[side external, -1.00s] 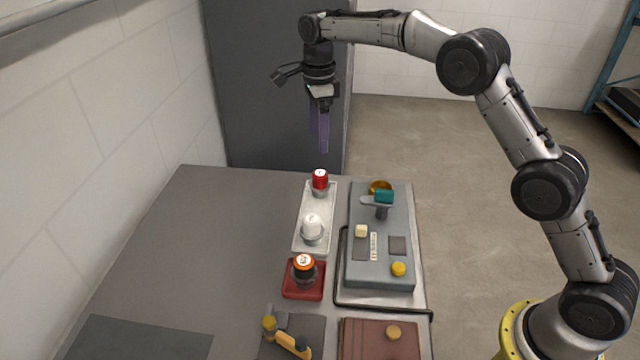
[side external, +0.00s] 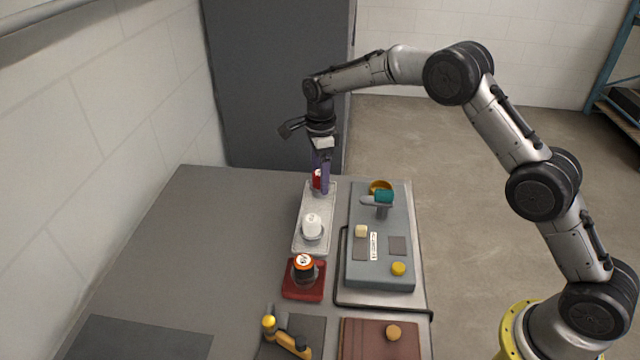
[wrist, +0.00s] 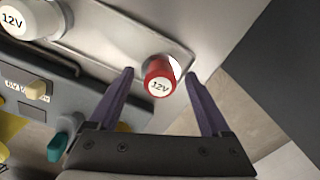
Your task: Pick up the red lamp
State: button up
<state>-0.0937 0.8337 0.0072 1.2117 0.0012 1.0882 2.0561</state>
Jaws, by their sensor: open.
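The red lamp (side external: 316,181) is a small red cylinder on the far end of a pale tray (side external: 304,243). In the wrist view the red lamp (wrist: 159,82) shows a white top marked "12V". It sits between the two purple fingertips of my gripper (wrist: 160,76), which is open and empty. In the side view my gripper (side external: 321,172) points down at the lamp, and its fingers hide part of it. I cannot tell whether a finger touches the lamp.
A white lamp (side external: 312,223) stands on the same tray. An orange-topped lamp (side external: 304,262) on a red base is nearer. A grey panel (side external: 367,278) with a teal-topped lever (side external: 384,197) lies to the right. The table left of the tray is clear.

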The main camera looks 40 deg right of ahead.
grip_shut()
dwell(0.4)
jog(key=shift+r, duration=0.15)
